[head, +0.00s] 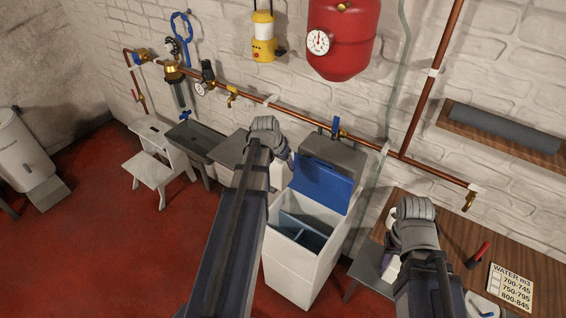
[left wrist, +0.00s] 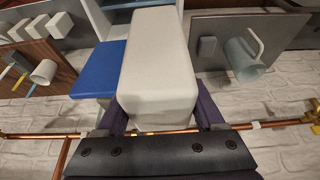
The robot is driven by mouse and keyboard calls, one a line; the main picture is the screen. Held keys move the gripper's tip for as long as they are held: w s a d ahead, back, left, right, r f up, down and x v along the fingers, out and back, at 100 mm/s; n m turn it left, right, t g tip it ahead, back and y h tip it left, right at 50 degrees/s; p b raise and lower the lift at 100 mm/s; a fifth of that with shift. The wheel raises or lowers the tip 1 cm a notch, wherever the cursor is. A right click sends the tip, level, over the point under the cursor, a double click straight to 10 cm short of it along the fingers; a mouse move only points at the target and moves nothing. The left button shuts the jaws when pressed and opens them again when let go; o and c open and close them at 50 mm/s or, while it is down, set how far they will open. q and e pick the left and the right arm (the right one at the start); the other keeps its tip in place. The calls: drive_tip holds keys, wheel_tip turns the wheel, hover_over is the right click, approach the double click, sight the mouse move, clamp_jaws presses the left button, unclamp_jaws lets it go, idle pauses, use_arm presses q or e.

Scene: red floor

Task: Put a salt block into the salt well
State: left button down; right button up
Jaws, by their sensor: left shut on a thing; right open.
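The salt block (left wrist: 158,65) is a long white block with rounded edges. My left gripper (left wrist: 163,112) is shut on it, with a purple finger on each side. In the head view my left arm covers most of that gripper, and a whitish piece beside the arm may be the block. The salt well is in the white cabinet (head: 291,268); its blue lid (head: 322,184) stands open, showing a dark opening with a blue-grey divider (head: 300,231). The held block is up and left of this opening. My right gripper (head: 389,257) is open at the brown table's left end.
The brown table (head: 465,240) carries a red-handled tool (head: 478,255) and a water sign (head: 510,287). White items by my right gripper are partly hidden. A copper pipe (head: 310,117) runs along the brick wall. A white step stool (head: 157,160) stands left.

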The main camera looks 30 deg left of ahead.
wheel_tip(320, 180, down, 39)
drive_tip(key=b, duration=3.8)
drive_tip(key=shift+b, duration=0.3)
idle(4.2)
